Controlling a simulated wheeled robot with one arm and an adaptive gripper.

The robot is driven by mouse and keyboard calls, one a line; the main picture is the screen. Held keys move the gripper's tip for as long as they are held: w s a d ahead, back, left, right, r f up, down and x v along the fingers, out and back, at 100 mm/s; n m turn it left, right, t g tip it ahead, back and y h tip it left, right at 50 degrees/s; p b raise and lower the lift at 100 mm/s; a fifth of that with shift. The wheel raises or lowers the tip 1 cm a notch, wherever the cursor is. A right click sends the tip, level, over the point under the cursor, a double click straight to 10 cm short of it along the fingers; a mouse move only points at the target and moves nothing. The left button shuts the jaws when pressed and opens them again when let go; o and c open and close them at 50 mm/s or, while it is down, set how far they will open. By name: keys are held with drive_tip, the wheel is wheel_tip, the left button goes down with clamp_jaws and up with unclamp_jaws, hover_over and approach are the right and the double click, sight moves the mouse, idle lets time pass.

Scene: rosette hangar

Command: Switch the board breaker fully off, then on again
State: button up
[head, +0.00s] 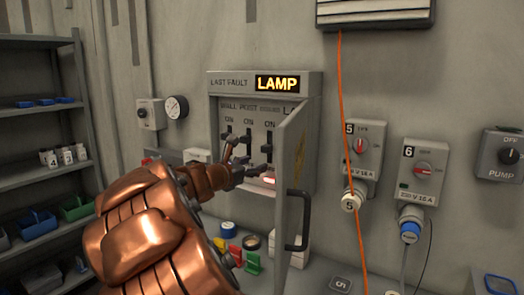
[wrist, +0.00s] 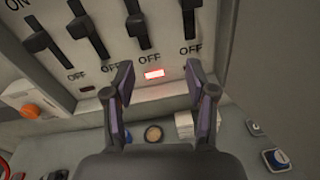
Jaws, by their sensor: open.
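The breaker board (head: 214,118) hangs on the wall with its door open to the right. Its header reads LAST FAULT, with a lit LAMP display (head: 277,84). In the wrist view several dark levers stand in a row above OFF labels, among them a left one (wrist: 40,40), a third one (wrist: 137,27) and a right one (wrist: 189,16). I cannot tell each lever's position for sure. A red light (wrist: 154,74) glows below the third OFF label. My gripper (head: 253,158) is open and empty in front of the lower board; its fingers (wrist: 160,82) flank the red light from in front, apart from the levers.
The open door (head: 294,150) with its black handle (head: 304,220) stands close right of my gripper. An orange cable (head: 345,110) hangs further right, by switched sockets 5 (head: 362,150) and 6 (head: 424,172). Tape rolls and small coloured items lie on the bench below.

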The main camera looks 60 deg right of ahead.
sight(264, 149)
drive_tip(key=shift+w+d+r+n+t+h+p, duration=0.2)
drive_tip(key=shift+w+d+n, duration=0.3)
drive_tip(key=shift+d, duration=1.15)
drive_tip(key=shift+w+d+r+n+t+h+p, duration=0.15)
drive_tip(key=shift+w+d+r+n+p, duration=0.25)
drive_tip(key=shift+d, duration=1.2)
drive_tip(key=shift+w+d+r+n+t+h+p, duration=0.15)
drive_tip(key=shift+w+d+n, duration=0.4)
drive_tip(key=shift+d, duration=1.1)
clamp_jaws()
